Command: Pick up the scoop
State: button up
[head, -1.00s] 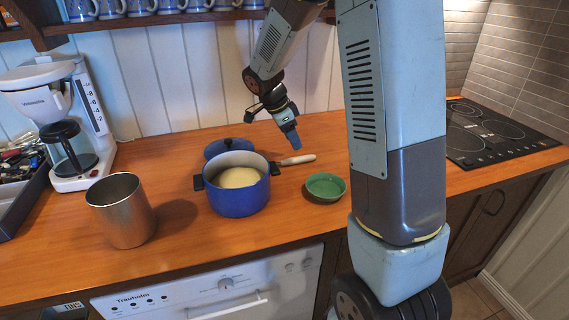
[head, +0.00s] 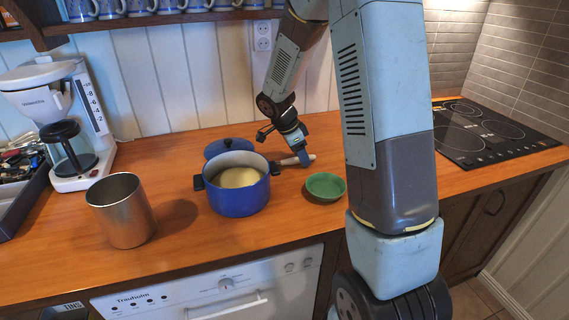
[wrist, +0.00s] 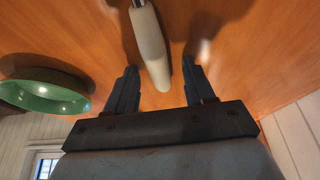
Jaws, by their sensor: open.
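The scoop's pale handle (head: 288,161) lies on the wooden counter, right of the blue pot. The rest of the scoop is hidden behind the pot in the head view. My gripper (head: 304,158) is low over the counter at the handle's right end. In the wrist view, the handle (wrist: 149,45) reaches in from the top between the two open fingers of my gripper (wrist: 160,70). There is a gap on each side, and nothing is held.
The blue pot (head: 239,196) with pale contents stands left of the handle, its lid (head: 215,146) behind it. A green bowl (head: 326,187) sits close in front of my gripper; a metal cup (head: 122,212) stands left. The cooktop (head: 490,132) is at right.

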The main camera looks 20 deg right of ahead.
jog(key=shift+c, duration=0.3)
grip_shut()
dwell(0.5)
